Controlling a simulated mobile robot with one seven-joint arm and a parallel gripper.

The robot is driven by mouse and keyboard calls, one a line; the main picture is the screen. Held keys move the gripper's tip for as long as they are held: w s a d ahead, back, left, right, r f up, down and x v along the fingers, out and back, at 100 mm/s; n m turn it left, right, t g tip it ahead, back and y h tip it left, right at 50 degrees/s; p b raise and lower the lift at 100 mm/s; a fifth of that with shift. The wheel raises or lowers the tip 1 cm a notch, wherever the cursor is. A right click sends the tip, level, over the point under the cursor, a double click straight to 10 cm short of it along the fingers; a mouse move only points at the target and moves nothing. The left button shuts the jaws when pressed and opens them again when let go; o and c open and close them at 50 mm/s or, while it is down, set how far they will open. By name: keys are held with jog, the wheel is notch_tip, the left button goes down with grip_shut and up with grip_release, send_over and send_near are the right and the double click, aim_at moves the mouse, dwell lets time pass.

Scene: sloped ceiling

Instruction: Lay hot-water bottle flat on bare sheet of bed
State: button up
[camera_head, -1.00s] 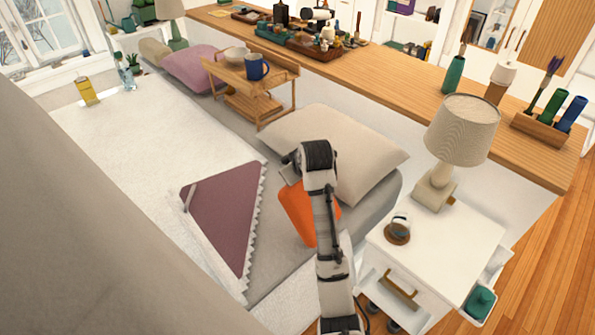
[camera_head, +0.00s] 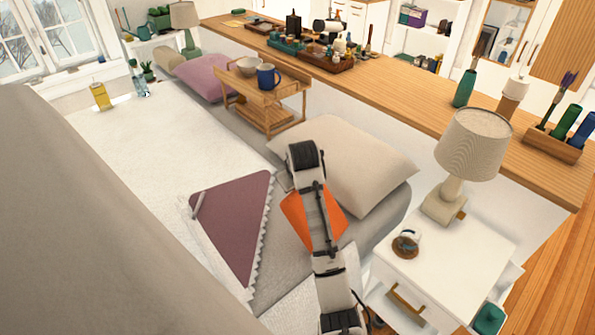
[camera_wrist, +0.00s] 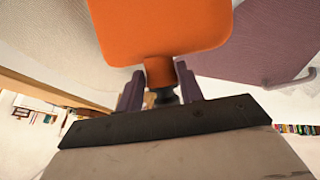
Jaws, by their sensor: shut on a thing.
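The orange hot-water bottle (camera_head: 297,216) is partly hidden behind my arm in the head view, over the grey bare sheet (camera_head: 284,262) near the pillow. In the wrist view the hot-water bottle (camera_wrist: 165,28) extends away from my gripper (camera_wrist: 161,88), whose two purple fingers are shut on its narrow neck, with the dark stopper between them. I cannot tell whether the bottle touches the sheet. The bed (camera_head: 150,130) has a white cover at left and a folded-back purple corner (camera_head: 235,215) left of the bottle.
A beige pillow (camera_head: 345,160) lies right behind my arm. A wooden bed tray stand (camera_head: 265,110) holds a bowl and a blue mug (camera_head: 267,77). A white nightstand (camera_head: 455,250) with a lamp (camera_head: 472,145) and a glass cup (camera_head: 406,242) stands at right.

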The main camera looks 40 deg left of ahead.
jog(key=shift+a+f+h, duration=0.35)
jog(key=shift+a+f, duration=0.05)
jog(key=shift+a, duration=0.3)
jog(key=shift+a+f+h, duration=0.35)
jog(key=shift+a+f, duration=0.05)
jog(key=shift+a, duration=0.3)
jog(key=shift+s+a+f+n+h, duration=0.1)
jog(key=shift+a+f+n+h, duration=0.2)
jog(key=shift+a+f+h, duration=0.75)
jog(key=shift+a+f+y, duration=0.15)
jog(key=shift+a+y, duration=0.1)
jog(key=a+f+h, duration=0.1)
jog(key=a+f, duration=0.1)
jog(key=shift+a+f+h+b, duration=0.1)
jog(key=shift+f+h+b, duration=0.2)
jog(key=shift+f+b, duration=0.05)
jog(key=shift+a+f+n+h+b, duration=0.15)
jog(key=shift+a+f+h+b, duration=0.3)
jog(key=shift+f+b, duration=0.35)
jog(key=shift+a+f+n+h+b, duration=0.15)
jog(key=shift+a+f+h+b, duration=0.25)
jog(key=shift+f+b, duration=0.4)
